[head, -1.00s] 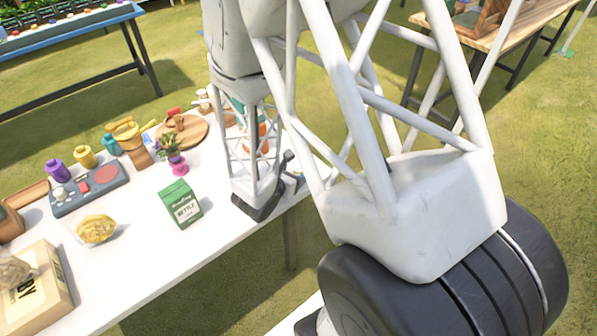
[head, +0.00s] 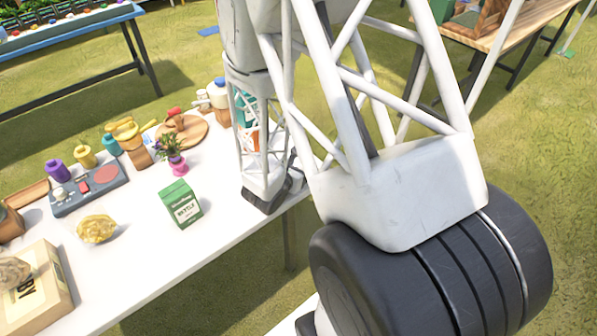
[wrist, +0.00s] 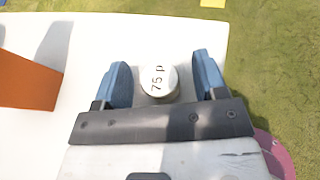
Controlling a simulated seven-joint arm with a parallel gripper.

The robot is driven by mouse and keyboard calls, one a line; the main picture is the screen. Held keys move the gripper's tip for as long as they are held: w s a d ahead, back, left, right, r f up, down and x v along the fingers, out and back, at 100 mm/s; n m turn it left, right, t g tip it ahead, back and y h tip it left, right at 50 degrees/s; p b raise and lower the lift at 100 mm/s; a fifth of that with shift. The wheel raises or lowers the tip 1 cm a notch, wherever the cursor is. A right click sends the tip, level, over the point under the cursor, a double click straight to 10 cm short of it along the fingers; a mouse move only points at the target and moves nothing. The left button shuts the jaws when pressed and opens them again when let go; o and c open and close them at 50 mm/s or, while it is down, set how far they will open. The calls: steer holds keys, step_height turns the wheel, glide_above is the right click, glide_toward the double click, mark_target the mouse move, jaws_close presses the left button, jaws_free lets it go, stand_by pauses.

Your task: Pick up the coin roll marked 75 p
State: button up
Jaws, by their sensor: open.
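The coin roll (wrist: 157,81) stands on the white table in the wrist view, a pale round cylinder with "75 p" on its top. My gripper (wrist: 165,78) is open, with one blue finger to the left of the roll and one to the right. Gaps show between the roll and both fingers. From this angle I cannot tell how far the fingertips are above the table. In the head view my arm hides the roll, and the fingers cannot be made out.
An orange block-like thing (wrist: 28,72) stands left of my gripper in the wrist view. The table edge and grass lie close on the right. In the head view, a green carton (head: 180,204), a pink flower vase (head: 176,160) and a yellow lump (head: 97,229) stand left of my arm.

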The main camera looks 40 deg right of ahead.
steer(key=c, duration=1.1)
steer(key=shift+o, duration=0.2)
steer(key=shift+r, duration=0.15)
steer(key=shift+r, duration=1.65)
steer(key=s+a, duration=0.3)
steer(key=s, duration=0.4)
steer(key=s+a+r, duration=0.1)
steer(key=s+a, duration=0.3)
steer(key=s, duration=0.3)
steer(key=shift+a+r, duration=0.25)
steer(key=shift+a, duration=0.05)
